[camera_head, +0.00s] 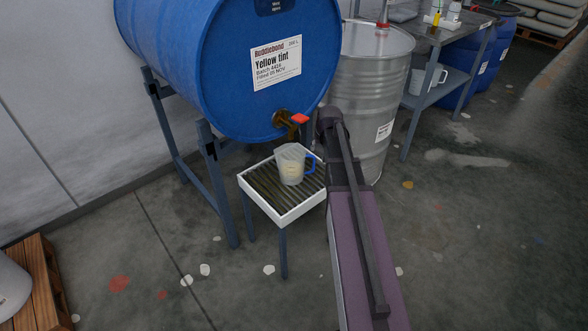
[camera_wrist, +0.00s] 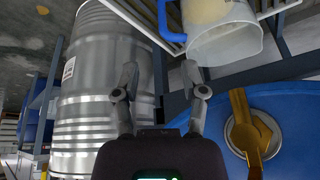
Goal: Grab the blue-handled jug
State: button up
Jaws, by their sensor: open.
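The jug (camera_head: 289,167) is translucent with a blue handle (camera_head: 311,162) on its right side. It stands upright on a white-rimmed slatted stand (camera_head: 283,217) below the barrel's tap (camera_head: 287,120) and holds some pale yellow content. In the wrist view, the jug (camera_wrist: 224,40) is at the top right, with its blue handle (camera_wrist: 168,22) toward the fingers. My gripper (camera_wrist: 160,82) is open and empty, its fingertips apart from the handle. In the head view my arm hides the fingers.
A blue Yellow tint barrel (camera_head: 225,65) lies on a blue-grey frame (camera_head: 213,165) above the jug. A steel drum (camera_head: 365,90) stands behind, close to my arm. A workbench (camera_head: 440,35) holds another jug (camera_head: 440,76) on its lower shelf. The front floor is mostly clear.

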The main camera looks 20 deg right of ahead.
aim_at(314, 162)
jog(key=shift+f, duration=0.1)
jog(key=b+x, duration=0.8)
jog(key=shift+f, duration=0.25)
dwell(0.4)
jog(key=shift+w, duration=0.1)
jog(key=b+x, duration=0.3)
jog(key=shift+a+f, duration=0.25)
jog(key=shift+b+x, duration=0.85)
jog(key=shift+b, duration=0.05)
jog(key=shift+r, duration=0.1)
grip_shut()
